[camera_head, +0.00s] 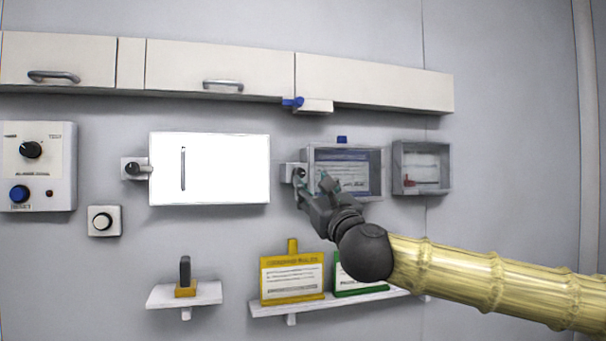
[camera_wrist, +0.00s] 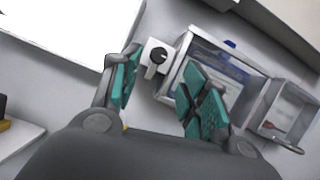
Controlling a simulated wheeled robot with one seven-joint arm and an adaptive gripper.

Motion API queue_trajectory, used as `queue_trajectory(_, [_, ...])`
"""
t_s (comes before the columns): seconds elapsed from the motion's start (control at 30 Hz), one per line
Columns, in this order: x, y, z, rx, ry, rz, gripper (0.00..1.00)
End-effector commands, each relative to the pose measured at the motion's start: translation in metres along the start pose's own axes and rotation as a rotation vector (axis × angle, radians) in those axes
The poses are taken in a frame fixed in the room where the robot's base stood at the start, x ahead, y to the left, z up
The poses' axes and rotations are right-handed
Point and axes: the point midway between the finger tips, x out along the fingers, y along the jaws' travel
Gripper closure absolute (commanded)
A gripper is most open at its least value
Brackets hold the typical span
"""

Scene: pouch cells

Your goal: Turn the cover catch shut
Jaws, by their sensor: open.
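A small catch with a dark round knob on a light square plate (camera_head: 299,173) is on the wall at the left edge of a grey-framed box (camera_head: 376,173). In the wrist view the catch (camera_wrist: 157,56) shows ahead, between my two fingers, with its dark knob facing me. A similar dark-knobbed catch (camera_head: 132,168) sits at the left edge of the white panel (camera_head: 225,170). My gripper (camera_head: 313,187) is in front of the box's lower left corner. In the wrist view my gripper (camera_wrist: 160,78) has its teal pads wide apart with nothing between them. Contact with the knob cannot be told.
A smaller open box (camera_head: 396,170) hangs to the right. A blue-handled fitting (camera_head: 293,102) is under the wall cabinets (camera_head: 220,68). Below, a shelf (camera_head: 268,309) holds yellow and green signs. A control panel (camera_head: 65,165) is at far left.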

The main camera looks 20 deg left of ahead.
Motion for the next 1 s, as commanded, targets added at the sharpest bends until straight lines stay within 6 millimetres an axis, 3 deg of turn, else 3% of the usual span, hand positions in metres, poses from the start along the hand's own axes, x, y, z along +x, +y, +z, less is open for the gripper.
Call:
queue_trajectory(0.2, [0.037, 0.001, 0.002, -0.001, 0.001, 0.0, 0.56])
queue_trajectory(0.4, [0.059, 0.001, 0.001, -0.001, 0.001, 0.001, 0.56])
queue_trajectory(0.87, [0.068, 0.001, -0.001, -0.002, 0.0, 0.001, 0.56])
queue_trajectory(1.0, [0.068, 0.001, -0.001, -0.002, 0.0, 0.001, 0.79])
